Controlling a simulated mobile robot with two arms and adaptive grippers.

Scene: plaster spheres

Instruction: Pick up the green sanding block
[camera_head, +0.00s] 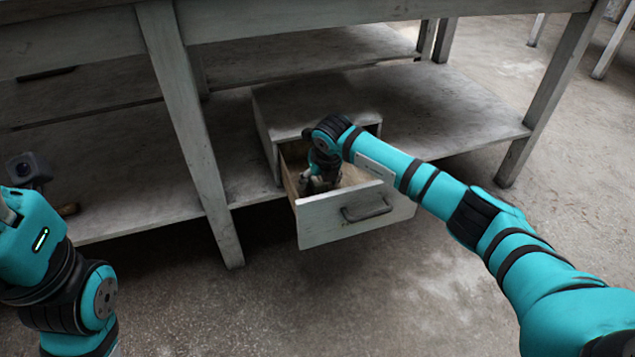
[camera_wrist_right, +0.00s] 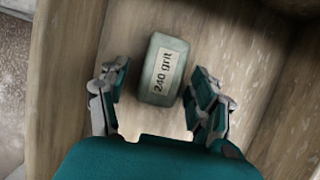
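The green sanding block (camera_wrist_right: 164,70) is a rounded grey-green block with a label reading "240 grit". It lies on the bare wooden bottom of the open drawer (camera_head: 322,222). In the right wrist view my right gripper (camera_wrist_right: 160,88) is open, with one finger on each side of the block's lower part and a gap to each side. In the head view my right gripper (camera_head: 318,182) reaches down into the drawer and hides the block. My left arm is at the left edge of the head view; its gripper's fingers cannot be made out.
The drawer belongs to a small grey cabinet (camera_head: 290,105) on the lower shelf (camera_head: 440,105) of a wooden workbench. Its front has a dark handle (camera_head: 367,209). Drawer walls stand close around my right gripper. A bench leg (camera_head: 190,130) stands left of the drawer. The floor in front is clear.

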